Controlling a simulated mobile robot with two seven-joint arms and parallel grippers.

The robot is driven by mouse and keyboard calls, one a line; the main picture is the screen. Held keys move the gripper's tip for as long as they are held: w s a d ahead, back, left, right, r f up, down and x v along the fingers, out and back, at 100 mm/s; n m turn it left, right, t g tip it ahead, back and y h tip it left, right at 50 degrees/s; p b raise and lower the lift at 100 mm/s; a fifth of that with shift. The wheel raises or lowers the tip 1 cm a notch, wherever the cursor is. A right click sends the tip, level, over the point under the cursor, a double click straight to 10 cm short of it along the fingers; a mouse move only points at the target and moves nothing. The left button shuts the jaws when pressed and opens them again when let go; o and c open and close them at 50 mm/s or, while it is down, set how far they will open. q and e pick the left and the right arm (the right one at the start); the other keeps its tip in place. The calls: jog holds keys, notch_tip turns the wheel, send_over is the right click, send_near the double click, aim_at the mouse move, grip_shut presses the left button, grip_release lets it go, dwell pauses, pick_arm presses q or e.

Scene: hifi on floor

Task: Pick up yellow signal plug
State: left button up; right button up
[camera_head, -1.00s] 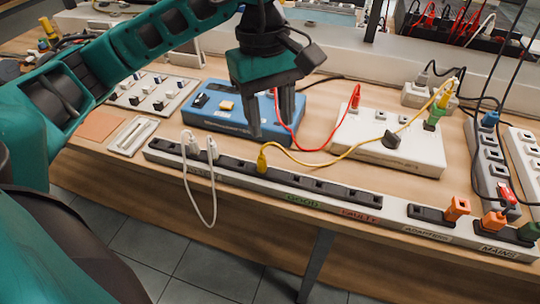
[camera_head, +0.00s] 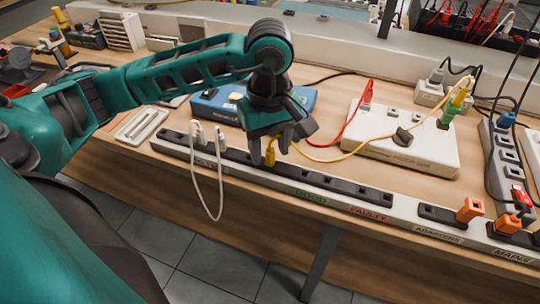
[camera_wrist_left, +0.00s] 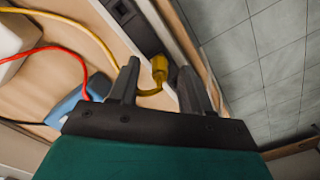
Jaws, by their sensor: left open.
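The yellow signal plug (camera_head: 270,156) sits in the long grey socket strip (camera_head: 330,200) along the table's front edge. Its yellow cable runs right to the white box (camera_head: 395,145). My left gripper (camera_head: 270,150) is open, with its fingers pointing down around the plug in the head view. In the left wrist view the plug (camera_wrist_left: 159,68) shows between the open fingertips, near their ends. I cannot tell whether a finger touches it. The right gripper is not in view.
White plugs (camera_head: 199,135) with a looped white cord sit to the left in the same strip. A blue box (camera_head: 220,103) stands behind my gripper. A red cable (camera_head: 350,118) runs close to the right. Orange plugs (camera_head: 470,209) are at the far right.

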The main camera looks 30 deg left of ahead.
pick_arm(q)
jog(key=shift+f, duration=0.7)
jog(key=shift+c, duration=0.5)
grip_shut()
